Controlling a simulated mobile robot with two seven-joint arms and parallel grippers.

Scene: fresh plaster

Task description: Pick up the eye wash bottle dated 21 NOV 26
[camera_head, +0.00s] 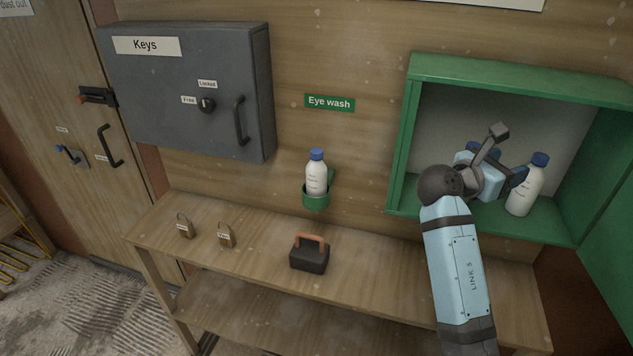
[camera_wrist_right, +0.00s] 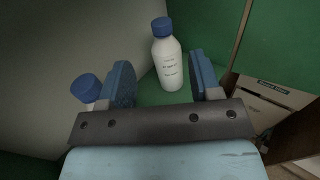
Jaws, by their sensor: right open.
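A white eye wash bottle with a blue cap (camera_head: 525,190) stands upright in the open green cabinet (camera_head: 430,72). In the right wrist view this bottle (camera_wrist_right: 169,68) stands ahead of the gap between my fingers; its label is too small to read surely. A second blue-capped bottle (camera_wrist_right: 86,89) is at the left there, partly hidden by a finger. A third bottle (camera_head: 316,174) sits in a green wall holder (camera_head: 316,201) under the "Eye wash" sign. My right gripper (camera_head: 499,162) is open and empty inside the cabinet. My left gripper is not in view.
The cabinet's green door (camera_head: 612,215) hangs open at the right. Below is a wooden bench (camera_head: 265,240) with two padlocks (camera_head: 186,226) and a black box with an orange handle (camera_head: 309,257). A grey key cabinet (camera_head: 190,90) is on the wall at left.

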